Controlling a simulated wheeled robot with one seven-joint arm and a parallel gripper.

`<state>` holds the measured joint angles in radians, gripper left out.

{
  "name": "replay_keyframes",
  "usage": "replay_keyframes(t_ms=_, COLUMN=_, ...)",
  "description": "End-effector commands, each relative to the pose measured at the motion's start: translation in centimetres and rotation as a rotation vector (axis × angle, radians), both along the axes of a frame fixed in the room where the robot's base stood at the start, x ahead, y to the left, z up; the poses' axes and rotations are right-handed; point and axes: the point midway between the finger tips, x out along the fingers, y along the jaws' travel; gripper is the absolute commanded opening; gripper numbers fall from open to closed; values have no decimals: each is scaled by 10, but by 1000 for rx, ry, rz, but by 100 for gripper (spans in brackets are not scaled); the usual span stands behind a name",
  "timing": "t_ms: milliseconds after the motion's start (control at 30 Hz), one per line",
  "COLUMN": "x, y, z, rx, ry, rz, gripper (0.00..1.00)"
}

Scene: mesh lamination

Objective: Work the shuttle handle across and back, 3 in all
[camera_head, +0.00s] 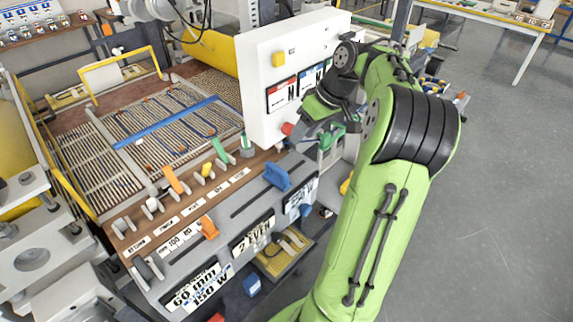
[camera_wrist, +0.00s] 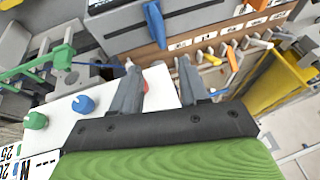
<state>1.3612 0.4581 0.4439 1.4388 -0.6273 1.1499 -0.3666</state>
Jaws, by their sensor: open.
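No label in view names the shuttle handle, so I cannot tell which handle it is. A blue upright handle (camera_head: 277,176) stands at a slot in the grey front panel of the machine. It also shows in the wrist view (camera_wrist: 154,22), beyond my fingertips. An orange handle (camera_head: 209,228) stands at another slot, further left and nearer. My gripper (camera_wrist: 157,66) is open, with nothing held between its fingers. It is above the white control box's side, with a red knob (camera_wrist: 147,87) partly showing between the fingers. In the head view the fingertips are hard to make out.
The white control box (camera_head: 262,62) rises beside my arm. Several levers, including an orange one (camera_head: 174,180) and a green one (camera_head: 219,149), stand on the wooden strip behind the front panel. A blue bar (camera_head: 165,122) lies across the mesh bed. Open floor is at right.

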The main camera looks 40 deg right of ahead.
Motion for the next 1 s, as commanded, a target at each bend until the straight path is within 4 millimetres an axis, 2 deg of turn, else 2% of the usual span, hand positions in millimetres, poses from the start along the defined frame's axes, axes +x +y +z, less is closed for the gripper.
replay_keyframes(t_ms=33, x=4, y=4, z=-16, rx=2, ry=4, rz=3, gripper=44)
replay_keyframes(t_ms=200, x=21, y=12, z=-56, rx=4, ry=4, rz=4, gripper=44)
replay_keyframes(t_ms=500, x=46, y=25, z=-116, rx=3, ry=3, rz=1, gripper=44)
replay_keyframes(t_ms=667, x=52, y=27, z=-128, rx=0, ry=1, rz=-1, gripper=44)
replay_keyframes(t_ms=900, x=52, y=27, z=-129, rx=-1, ry=1, rz=-1, gripper=44)
replay_keyframes(t_ms=1000, x=52, y=27, z=-128, rx=-1, ry=1, rz=-1, gripper=30)
